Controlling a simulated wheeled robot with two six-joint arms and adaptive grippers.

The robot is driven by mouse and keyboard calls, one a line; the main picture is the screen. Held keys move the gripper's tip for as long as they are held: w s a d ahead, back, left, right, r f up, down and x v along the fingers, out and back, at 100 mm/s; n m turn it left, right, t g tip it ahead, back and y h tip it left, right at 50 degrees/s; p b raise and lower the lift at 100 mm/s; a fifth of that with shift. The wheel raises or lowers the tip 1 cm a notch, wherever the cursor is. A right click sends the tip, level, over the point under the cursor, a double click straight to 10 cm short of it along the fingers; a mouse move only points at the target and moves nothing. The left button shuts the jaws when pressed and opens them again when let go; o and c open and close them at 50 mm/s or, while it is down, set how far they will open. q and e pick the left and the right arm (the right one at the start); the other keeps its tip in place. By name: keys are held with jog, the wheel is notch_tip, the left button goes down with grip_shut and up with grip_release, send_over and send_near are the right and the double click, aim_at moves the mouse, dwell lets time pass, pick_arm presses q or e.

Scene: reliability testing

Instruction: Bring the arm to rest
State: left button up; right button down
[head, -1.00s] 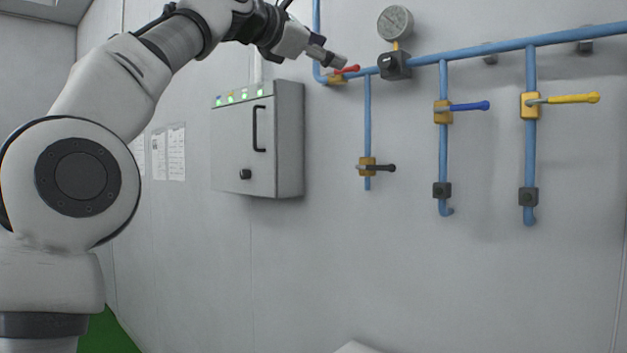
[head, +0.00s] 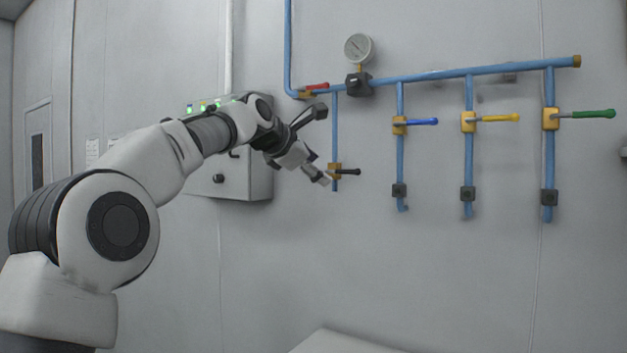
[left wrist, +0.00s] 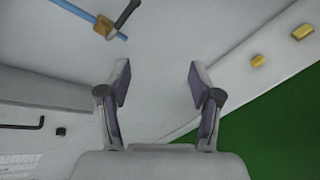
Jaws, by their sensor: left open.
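My left arm (head: 140,175) comes in from the left in the head view, raised and reaching toward the wall. Its gripper (head: 323,178) is beside the black-handled valve (head: 346,171), just left of and slightly below it in the picture. In the left wrist view the two fingers (left wrist: 158,76) stand wide apart with nothing between them. There the black-handled valve (left wrist: 105,28) lies beyond the fingers to the upper left, clear of them. My right gripper is not in view.
Blue pipes (head: 435,76) on the wall carry a red lever (head: 317,86), blue lever (head: 424,121), yellow lever (head: 500,118), green lever (head: 592,114) and gauge (head: 358,48). A grey cabinet (head: 245,183) is partly behind my arm. Green floor (left wrist: 265,140) shows in the wrist view.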

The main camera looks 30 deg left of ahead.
pick_arm(q)
jog(key=shift+w+d+f, duration=0.1)
jog(key=shift+w+f, duration=0.15)
jog(key=shift+f, duration=0.45)
jog(key=shift+w+d+f, duration=0.1)
jog(key=shift+w+f, duration=0.15)
jog(key=shift+f, duration=0.4)
